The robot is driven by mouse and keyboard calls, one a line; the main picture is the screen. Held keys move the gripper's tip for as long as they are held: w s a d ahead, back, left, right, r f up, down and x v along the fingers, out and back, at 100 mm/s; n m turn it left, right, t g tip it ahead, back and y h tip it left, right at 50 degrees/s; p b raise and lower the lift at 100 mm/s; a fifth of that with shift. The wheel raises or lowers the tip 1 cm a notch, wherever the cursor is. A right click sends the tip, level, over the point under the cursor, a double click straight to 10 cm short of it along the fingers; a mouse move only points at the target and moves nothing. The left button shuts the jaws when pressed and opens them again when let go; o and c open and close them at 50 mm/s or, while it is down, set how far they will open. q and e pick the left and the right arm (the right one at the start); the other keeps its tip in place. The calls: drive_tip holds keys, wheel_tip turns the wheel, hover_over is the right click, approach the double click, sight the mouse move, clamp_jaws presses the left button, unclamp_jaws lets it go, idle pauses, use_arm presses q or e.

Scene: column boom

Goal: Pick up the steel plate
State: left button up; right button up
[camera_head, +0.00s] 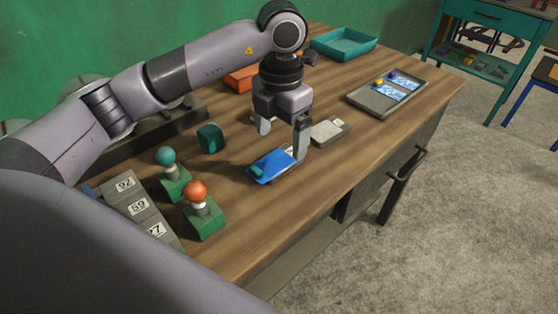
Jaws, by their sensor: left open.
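My left gripper (283,143) hangs over the middle of the wooden table, fingers pointing down, open and apparently empty. A flat grey piece with a pale label (328,131), which looks like the steel plate, lies on the table just right of the gripper's right finger. A blue flat piece (270,165) lies below and in front of the fingers, with the right finger covering part of its right end. I cannot tell whether that finger touches it. My right gripper is not in view.
A grey tray with blue cards (365,100) and a teal tray (343,43) stand farther back. An orange box (241,79) sits behind my arm. Green-based knobs, teal (167,158) and orange (196,192), and a numbered grey block (135,206) stand at left. Table is clear at front right.

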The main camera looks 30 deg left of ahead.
sight(279, 159)
use_arm(q)
drive_tip(key=f, duration=0.5)
drive_tip(key=shift+a+f, duration=0.25)
drive_tip(key=shift+f, duration=0.05)
drive_tip(key=c, duration=1.4)
drive_tip(key=shift+r, duration=0.1)
clamp_jaws()
